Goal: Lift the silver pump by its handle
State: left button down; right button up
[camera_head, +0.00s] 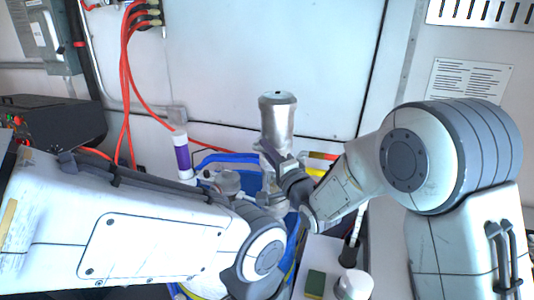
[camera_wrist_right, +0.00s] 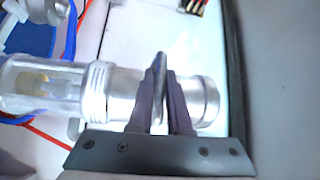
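The silver pump (camera_head: 277,118) stands upright above the blue container (camera_head: 237,158) in the head view. Its metal end and clear tube section (camera_wrist_right: 45,88) lie sideways in the right wrist view. My right gripper (camera_head: 272,157) is at the pump's upper part. In the right wrist view its two dark fingers (camera_wrist_right: 158,95) are close together on the thin grey handle (camera_wrist_right: 160,62), in front of the metal body. My left arm reaches in low beside the container; its fingertips cannot be made out. The pump's lower part is largely hidden by my right gripper.
A purple-and-white bottle (camera_head: 182,155) stands left of the container. Red cables (camera_head: 126,85) hang at the left, near a black box (camera_head: 50,130). A white unit with a green pad (camera_head: 315,283) is at the lower right. A pale wall panel (camera_head: 270,45) stands behind.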

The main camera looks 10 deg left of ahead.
jog(key=o, duration=0.4)
jog(key=shift+f, duration=0.15)
jog(key=shift+d, duration=0.1)
jog(key=b+v, duration=0.5)
jog(key=v, duration=0.5)
jog(key=shift+s+d, duration=0.1)
jog(key=shift+s, duration=0.1)
